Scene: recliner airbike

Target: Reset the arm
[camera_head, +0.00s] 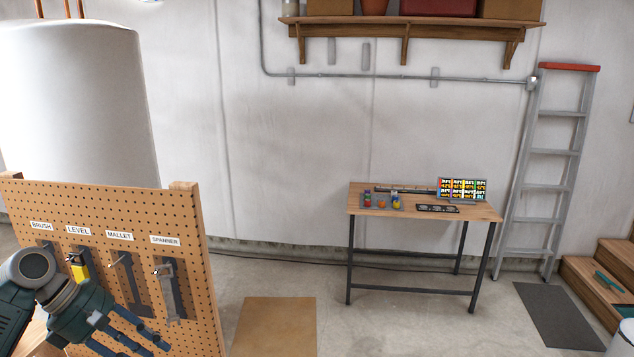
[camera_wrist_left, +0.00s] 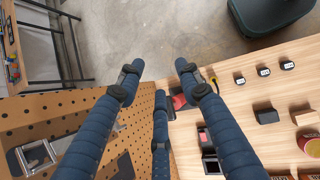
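My left arm comes in at the lower left of the head view, in front of the pegboard (camera_head: 120,215). My left gripper (camera_head: 150,338) points down and to the right there, its blue fingers spread. In the left wrist view the fingers of the gripper (camera_wrist_left: 160,78) are apart with nothing between them. They hover over the pegboard's edge and a wooden worktop (camera_wrist_left: 235,120); whether they touch anything is unclear.
The pegboard carries labels and hung tools, including a yellow level (camera_head: 78,264) and a grey spanner (camera_head: 167,288). Small items lie on the worktop, among them a black block (camera_wrist_left: 266,116). A far table (camera_head: 480,212) and a ladder (camera_head: 548,160) stand near the wall. Open floor lies between.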

